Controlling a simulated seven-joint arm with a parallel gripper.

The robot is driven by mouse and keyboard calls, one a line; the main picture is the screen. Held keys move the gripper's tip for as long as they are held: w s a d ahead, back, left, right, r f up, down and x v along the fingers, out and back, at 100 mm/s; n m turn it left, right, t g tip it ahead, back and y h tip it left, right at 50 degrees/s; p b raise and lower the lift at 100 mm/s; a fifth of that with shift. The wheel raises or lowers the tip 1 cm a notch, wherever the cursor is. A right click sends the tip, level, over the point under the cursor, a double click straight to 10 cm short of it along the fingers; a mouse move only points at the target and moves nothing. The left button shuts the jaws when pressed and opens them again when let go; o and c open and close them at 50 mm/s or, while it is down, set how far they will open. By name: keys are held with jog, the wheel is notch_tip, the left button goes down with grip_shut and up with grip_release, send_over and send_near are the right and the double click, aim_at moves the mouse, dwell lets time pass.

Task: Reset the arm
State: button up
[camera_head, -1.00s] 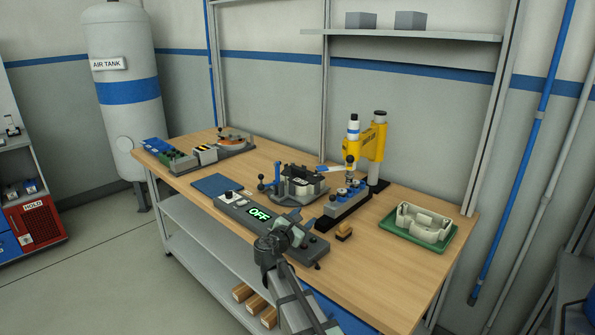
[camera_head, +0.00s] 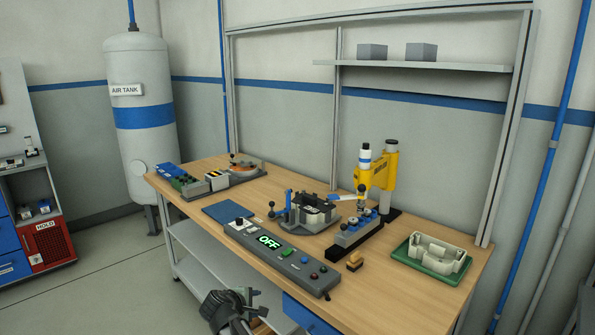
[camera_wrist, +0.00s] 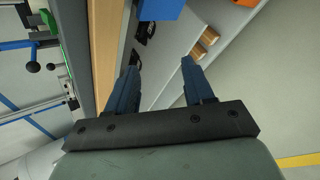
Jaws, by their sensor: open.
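My gripper (camera_wrist: 158,80) shows in the wrist view with its two blue fingers apart and nothing between them. In the head view my arm's end (camera_head: 232,308) is at the bottom, in front of the workbench (camera_head: 228,244) and below its top. The gripper is clear of the control panel (camera_head: 283,257), whose display reads OFF in green. The fingertips are hard to make out in the head view.
A clamp fixture (camera_head: 306,212), a yellow press (camera_head: 377,168), a green tray (camera_head: 437,265) with a pale part, and a small wooden block (camera_head: 354,261) stand on the bench. Lower shelves (camera_head: 215,260) run underneath. The floor in front (camera_head: 110,290) is open.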

jog(key=s+d+f+m+g, duration=0.4)
jog(key=s+d+f, duration=0.4)
jog(key=d+f, duration=0.45)
jog(key=s+d+f+m+g, duration=0.35)
jog(key=s+d+f, duration=0.5)
jog(key=f, duration=0.65)
jog(key=s+d+f+m+g+y, duration=0.1)
jog(key=s+d+f+m+g, duration=0.1)
jog(key=s, duration=0.8)
jog(key=s+d+f+m+g+y, duration=0.2)
jog(key=s+f, duration=0.4)
jog(key=s, duration=0.4)
jog(key=s+d+f+m+g+y, duration=0.1)
jog(key=s+d+f+m+g, duration=0.3)
jog(key=s, duration=0.6)
jog(key=shift+s+d+f+m, duration=0.4)
jog(key=shift+d+m, duration=0.15)
jog(key=shift+d, duration=0.15)
